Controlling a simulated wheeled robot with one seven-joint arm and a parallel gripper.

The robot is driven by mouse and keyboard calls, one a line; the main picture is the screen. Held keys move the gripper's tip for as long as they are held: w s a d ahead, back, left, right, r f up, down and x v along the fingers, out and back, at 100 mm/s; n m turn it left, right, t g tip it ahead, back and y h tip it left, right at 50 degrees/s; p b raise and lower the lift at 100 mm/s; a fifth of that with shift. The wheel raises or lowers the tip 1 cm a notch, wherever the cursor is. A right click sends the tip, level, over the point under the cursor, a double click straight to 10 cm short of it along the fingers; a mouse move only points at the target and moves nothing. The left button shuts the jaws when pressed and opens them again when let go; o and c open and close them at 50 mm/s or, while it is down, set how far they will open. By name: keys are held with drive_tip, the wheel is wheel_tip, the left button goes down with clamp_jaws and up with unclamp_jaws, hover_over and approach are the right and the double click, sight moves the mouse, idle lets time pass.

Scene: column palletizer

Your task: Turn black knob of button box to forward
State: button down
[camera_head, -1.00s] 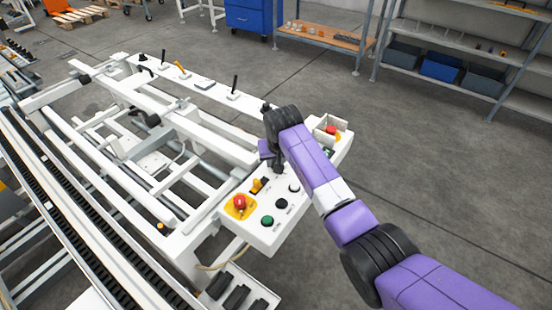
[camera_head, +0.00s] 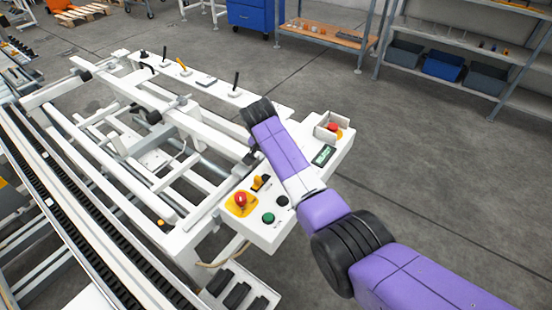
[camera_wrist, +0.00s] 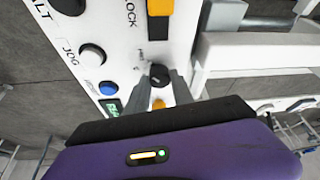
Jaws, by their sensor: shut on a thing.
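The white button box (camera_head: 262,231) carries a red mushroom button (camera_head: 240,199) on a yellow plate, a yellow switch (camera_head: 258,183), and a green button (camera_head: 268,218). In the wrist view, the black knob (camera_wrist: 158,73) sits low on the white panel (camera_wrist: 125,42). My gripper (camera_wrist: 158,79) has its two grey fingers on either side of the knob and is shut on it. The marking beside the knob is too small to read, so I cannot tell which position it points to. In the head view my arm hides the knob.
A boxed red button (camera_head: 333,128) and a small display (camera_head: 323,155) are at the panel's right end. A blue button (camera_wrist: 108,88) and white button (camera_wrist: 92,56) are left of the knob. White frame rails (camera_wrist: 260,50) stand close on the right.

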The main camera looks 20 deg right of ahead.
idle(0.4)
drive_tip(key=c, duration=1.1)
unclamp_jaws()
drive_tip(key=v, duration=0.8)
drive_tip(key=shift+f, duration=0.1)
